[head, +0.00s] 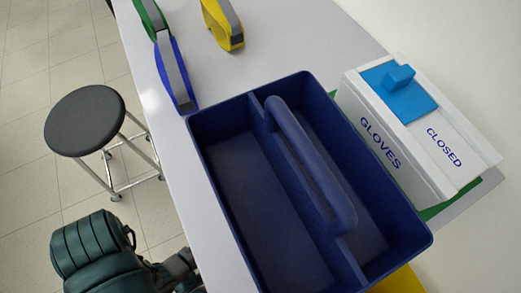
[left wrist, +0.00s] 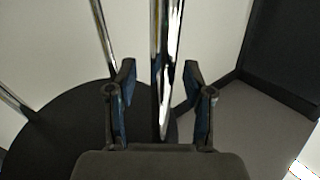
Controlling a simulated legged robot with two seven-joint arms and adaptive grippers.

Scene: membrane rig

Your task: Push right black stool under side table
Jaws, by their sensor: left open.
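A black round stool (head: 85,120) with chrome legs stands on the floor left of the white side table (head: 140,85), its seat outside the table edge. My left arm comes in at the bottom left of the head view, and its hand is partly cut off beside the table edge. In the left wrist view my left gripper (left wrist: 158,70) is open, with a chrome leg (left wrist: 165,45) showing between its fingers; contact cannot be told. A dark round seat (left wrist: 60,140) lies behind the left finger; which stool it belongs to is unclear. My right gripper is not in view.
On the table are a blue divided caddy (head: 225,165), a white gloves box (head: 410,130) with a blue lid piece, and yellow (head: 222,25), blue (head: 174,72) and green (head: 152,18) tape-like items. Tiled floor (head: 40,210) is open around the stool.

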